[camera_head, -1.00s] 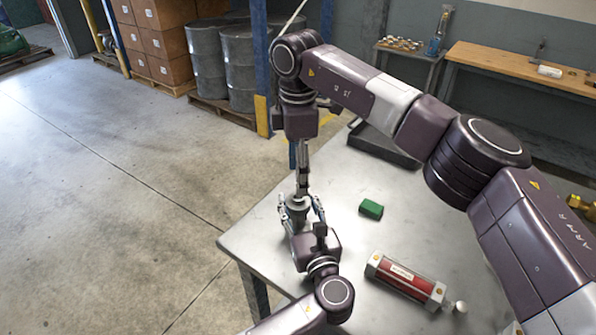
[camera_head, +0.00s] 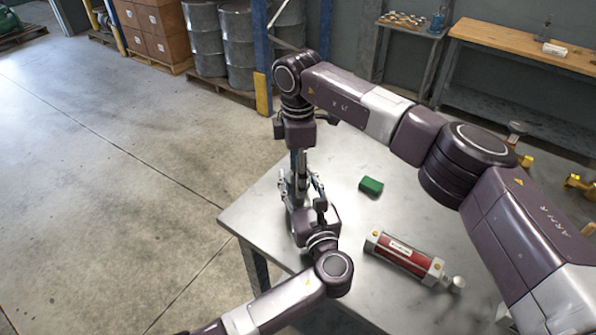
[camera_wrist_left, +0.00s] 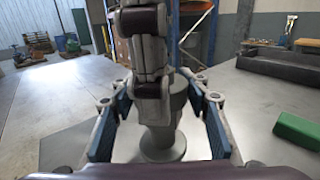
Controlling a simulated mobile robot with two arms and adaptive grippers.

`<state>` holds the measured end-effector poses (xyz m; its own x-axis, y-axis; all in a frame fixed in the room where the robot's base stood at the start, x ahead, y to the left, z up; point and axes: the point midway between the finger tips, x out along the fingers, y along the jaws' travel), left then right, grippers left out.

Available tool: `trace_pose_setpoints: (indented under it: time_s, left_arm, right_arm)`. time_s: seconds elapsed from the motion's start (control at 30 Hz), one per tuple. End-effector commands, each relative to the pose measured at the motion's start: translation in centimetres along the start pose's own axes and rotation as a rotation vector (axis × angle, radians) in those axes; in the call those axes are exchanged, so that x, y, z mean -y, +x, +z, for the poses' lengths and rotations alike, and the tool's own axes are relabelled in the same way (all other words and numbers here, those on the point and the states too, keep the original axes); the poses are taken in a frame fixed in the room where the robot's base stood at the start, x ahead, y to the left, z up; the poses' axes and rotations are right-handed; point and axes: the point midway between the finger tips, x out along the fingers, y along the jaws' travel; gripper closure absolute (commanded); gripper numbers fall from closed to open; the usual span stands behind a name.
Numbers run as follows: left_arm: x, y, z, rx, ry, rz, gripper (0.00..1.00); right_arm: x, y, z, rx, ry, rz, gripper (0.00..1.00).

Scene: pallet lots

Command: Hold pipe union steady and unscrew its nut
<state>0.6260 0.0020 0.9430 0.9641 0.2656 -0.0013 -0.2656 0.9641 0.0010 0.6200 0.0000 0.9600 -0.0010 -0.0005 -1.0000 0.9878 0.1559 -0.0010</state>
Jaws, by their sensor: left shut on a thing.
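The pipe union (camera_wrist_left: 162,125) is a grey, stepped, round piece standing upright near the table's edge. In the left wrist view it sits between the blue finger pads of my left gripper (camera_wrist_left: 160,130), which is shut on it. The head view shows my left gripper (camera_head: 301,190) coming from below. My right gripper (camera_head: 300,172) points straight down from above, with its fingers at the top of the union. It also shows in the left wrist view (camera_wrist_left: 150,88), covering the nut. I cannot tell whether it is shut on the nut.
A green block (camera_head: 371,186) and a red cylinder with grey end caps (camera_head: 405,254) lie on the grey table (camera_head: 425,210) to the right. A dark tray (camera_wrist_left: 285,65) is farther back. Steel drums (camera_head: 237,45) and a blue post (camera_head: 260,50) stand behind.

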Motion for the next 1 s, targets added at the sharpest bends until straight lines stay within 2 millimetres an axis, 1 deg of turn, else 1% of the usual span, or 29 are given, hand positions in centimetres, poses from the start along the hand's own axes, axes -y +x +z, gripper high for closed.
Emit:
trace_pose_setpoints:
  time_s: [0.03,0.3,0.4,0.5,0.73,0.8,1.0]
  left_arm:
    - [0.02,-0.03,-0.02,0.0,0.001,-0.001,1.0]
    - [0.03,-0.04,-0.01,0.0,0.001,-0.001,1.0]
    - [0.04,-0.05,0.0,0.0,0.001,-0.001,1.0]
    - [0.04,-0.06,0.01,0.0,0.001,-0.001,1.0]
    - [0.08,-0.1,0.02,0.001,0.0,-0.002,1.0]
    - [0.08,-0.12,0.01,0.0,0.0,-0.002,1.0]
    - [0.09,-0.17,0.0,0.0,0.0,-0.002,1.0]
  right_arm:
    - [-0.01,-0.02,0.0,0.0,0.0,0.0,0.47]
    - [-0.07,-0.05,0.01,0.0,0.0,0.002,0.77]
    - [-0.1,-0.06,0.02,0.0,0.0,0.004,0.86]
    - [-0.14,-0.09,0.04,0.001,-0.039,0.005,0.86]
    - [-0.25,-0.16,0.12,0.003,-0.269,0.008,0.85]
    - [-0.3,-0.17,0.16,0.004,-0.295,0.01,0.85]
    - [-0.38,-0.2,0.25,0.004,-0.296,0.011,0.86]
